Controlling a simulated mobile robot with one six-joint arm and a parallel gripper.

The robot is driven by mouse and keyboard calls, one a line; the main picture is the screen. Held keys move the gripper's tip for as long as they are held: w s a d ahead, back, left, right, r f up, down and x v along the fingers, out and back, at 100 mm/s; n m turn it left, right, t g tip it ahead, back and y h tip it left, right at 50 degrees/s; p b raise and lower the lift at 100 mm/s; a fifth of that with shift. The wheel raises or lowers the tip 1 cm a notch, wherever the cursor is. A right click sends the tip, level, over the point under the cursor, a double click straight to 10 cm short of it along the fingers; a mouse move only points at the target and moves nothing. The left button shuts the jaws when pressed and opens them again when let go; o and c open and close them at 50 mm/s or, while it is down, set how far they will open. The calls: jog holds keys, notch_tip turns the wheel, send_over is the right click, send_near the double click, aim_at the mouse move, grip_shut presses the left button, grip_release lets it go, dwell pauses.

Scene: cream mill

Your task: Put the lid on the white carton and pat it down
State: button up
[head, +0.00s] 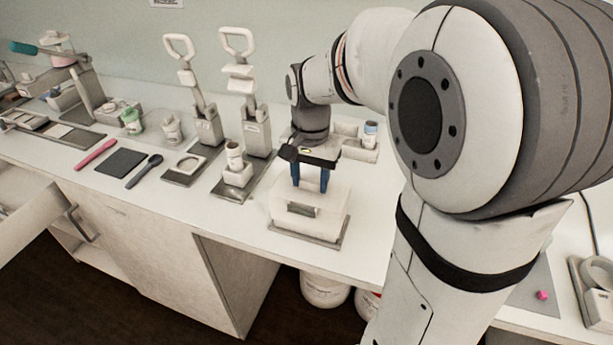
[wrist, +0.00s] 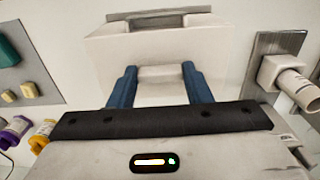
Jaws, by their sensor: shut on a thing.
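The white carton (head: 318,224) stands on a grey base plate near the bench's front edge, with a dark slot in its front. Its white lid (head: 335,192) is at its top; in the wrist view the lid (wrist: 110,45) shows as a broad pale slab. My gripper (head: 310,188) points down over the carton. Its blue fingers (wrist: 158,88) are shut on the pale raised block in the lid's middle. I cannot tell whether the lid is fully seated. The fingers hide part of the block.
Left of the carton, a white jar on a block (head: 235,158) stands on a grey plate, with two upright loop-handled presses (head: 258,135) behind. A tray with a blue-capped jar (head: 370,134) is behind right. A dark pad (head: 120,162) lies farther left. The bench's front edge is close.

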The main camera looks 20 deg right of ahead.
jog(key=shift+f, duration=0.35)
dwell(0.4)
jog(key=o, duration=1.3)
jog(key=shift+o, duration=0.3)
jog(key=o, duration=0.6)
jog(key=shift+r, duration=0.15)
jog(key=shift+r+p, duration=2.6)
jog(key=shift+r, duration=0.8)
